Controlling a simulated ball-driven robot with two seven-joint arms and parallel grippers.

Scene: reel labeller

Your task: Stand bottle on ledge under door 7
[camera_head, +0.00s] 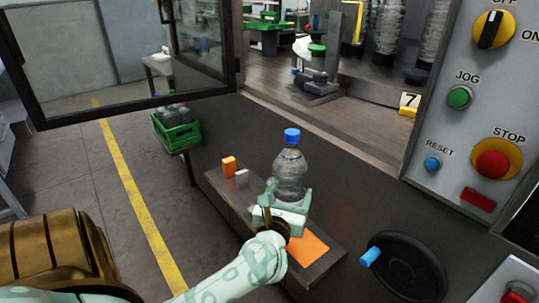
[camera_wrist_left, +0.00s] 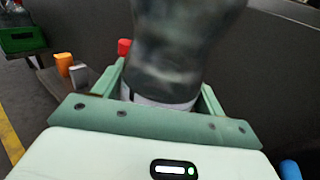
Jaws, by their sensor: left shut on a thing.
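A clear plastic bottle (camera_head: 290,170) with a blue cap (camera_head: 292,135) stands upright in my left gripper (camera_head: 288,198), over the ledge (camera_head: 222,187). My left gripper is shut around the bottle's lower part. In the left wrist view the bottle (camera_wrist_left: 185,45) fills the space between the fingers, its cap out of frame. Its base is hidden in the head view, so I cannot tell whether it touches the ledge. An orange patch (camera_head: 308,248) lies on the ledge's near end. A yellow number 7 plate (camera_head: 409,104) is at the machine opening. My right gripper is not in view.
An orange block (camera_head: 229,166) and a grey block (camera_head: 242,178) sit on the ledge's far end. A black handwheel (camera_head: 405,268) with a blue knob is right of the ledge. A framed glass door (camera_head: 110,55) hangs open at upper left. A green crate (camera_head: 176,130) stands beyond.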

